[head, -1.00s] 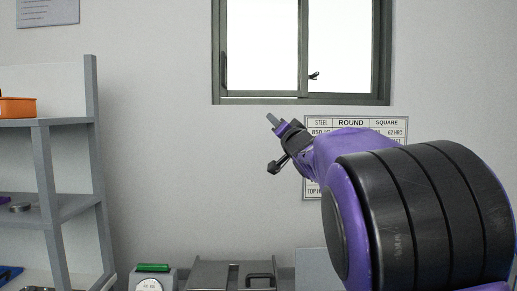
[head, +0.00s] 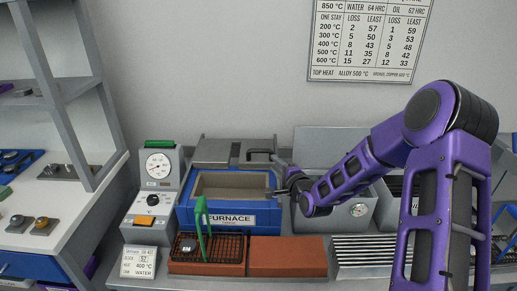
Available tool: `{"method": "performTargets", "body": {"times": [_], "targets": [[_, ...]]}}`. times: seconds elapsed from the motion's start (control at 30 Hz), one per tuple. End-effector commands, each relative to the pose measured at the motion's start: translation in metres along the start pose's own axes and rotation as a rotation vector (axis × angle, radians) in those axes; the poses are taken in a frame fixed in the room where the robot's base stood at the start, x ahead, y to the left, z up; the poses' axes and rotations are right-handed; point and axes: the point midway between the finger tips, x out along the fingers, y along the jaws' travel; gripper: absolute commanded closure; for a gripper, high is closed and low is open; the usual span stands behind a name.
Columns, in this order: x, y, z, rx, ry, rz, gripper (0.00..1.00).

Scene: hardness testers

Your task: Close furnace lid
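The blue furnace (head: 226,218), labelled FURNACE, stands on the bench with its beige chamber open at the top. Its grey lid (head: 225,150) is at the back of the furnace, clear of the chamber opening. A black handle (head: 262,153) sticks out at the lid's right side. My gripper (head: 277,187) is at the furnace's right edge, just below and to the right of the handle, pointing left. It seems apart from the handle. The fingers are small and dark, so their opening cannot be made out.
A gauge and control unit (head: 157,170) stands left of the furnace. In front are a black rack (head: 205,254) with green tongs (head: 203,222) and a red-brown brick (head: 288,257). A grey box with a dial (head: 335,214) stands close on the right, behind my arm. A shelf (head: 75,95) is at left.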

Motion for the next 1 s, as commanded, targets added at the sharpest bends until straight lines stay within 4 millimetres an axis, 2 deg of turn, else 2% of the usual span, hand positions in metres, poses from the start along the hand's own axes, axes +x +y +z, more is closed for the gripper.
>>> {"method": "performTargets", "body": {"times": [0.3, 0.6, 0.8, 1.0], "targets": [[0.066, 0.001, 0.0, -0.003, 0.0, -0.001, 0.65], [0.122, 0.001, 0.0, -0.004, 0.0, -0.002, 0.65], [0.148, 0.0, 0.0, -0.003, 0.0, -0.001, 0.65], [0.159, 0.001, 0.0, -0.003, 0.001, 0.001, 0.65]]}}
